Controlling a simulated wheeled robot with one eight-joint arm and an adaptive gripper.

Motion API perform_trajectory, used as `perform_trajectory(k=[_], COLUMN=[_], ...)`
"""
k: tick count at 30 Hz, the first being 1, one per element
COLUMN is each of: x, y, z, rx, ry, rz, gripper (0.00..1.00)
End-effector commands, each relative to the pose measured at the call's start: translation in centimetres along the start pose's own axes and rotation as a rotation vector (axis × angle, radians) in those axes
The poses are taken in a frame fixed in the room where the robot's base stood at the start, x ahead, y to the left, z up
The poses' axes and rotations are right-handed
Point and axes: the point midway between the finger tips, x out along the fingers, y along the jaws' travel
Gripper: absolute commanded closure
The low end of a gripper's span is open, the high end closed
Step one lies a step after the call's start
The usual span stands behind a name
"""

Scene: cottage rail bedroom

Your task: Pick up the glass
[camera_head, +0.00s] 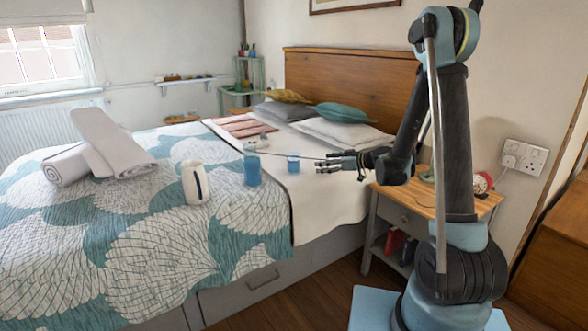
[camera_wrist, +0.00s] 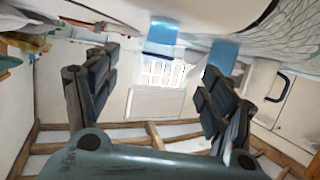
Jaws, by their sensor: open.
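A small blue glass (camera_head: 293,163) stands upright on the white part of the bed. A taller blue glass (camera_head: 252,168) stands to its left. My gripper (camera_head: 320,166) is open and empty, just right of the small glass and apart from it, pointing left. In the wrist view, two blue glasses show at the top, one near the middle (camera_wrist: 162,35) and one to the right (camera_wrist: 222,58). They lie beyond the spread fingers, and nothing is between the finger pads. I cannot tell surely which glass is which there.
A white mug (camera_head: 194,185) with a dark mark stands left of the glasses on the patterned bed cover (camera_head: 150,250). Rolled towels (camera_head: 95,160) lie at the far left. Pillows (camera_head: 340,132) lie behind, by the headboard (camera_head: 350,75). A wooden bedside table (camera_head: 410,200) stands beside the bed.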

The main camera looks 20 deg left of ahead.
Motion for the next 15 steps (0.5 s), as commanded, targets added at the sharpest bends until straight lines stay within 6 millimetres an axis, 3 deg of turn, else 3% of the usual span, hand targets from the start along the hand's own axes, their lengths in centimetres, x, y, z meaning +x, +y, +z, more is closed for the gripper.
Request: perform_trajectory(k=[15], x=[8.8], y=[0.0], z=[0.0], rx=[-0.001], ry=[0.0], rz=[-0.002], gripper=[0.25])
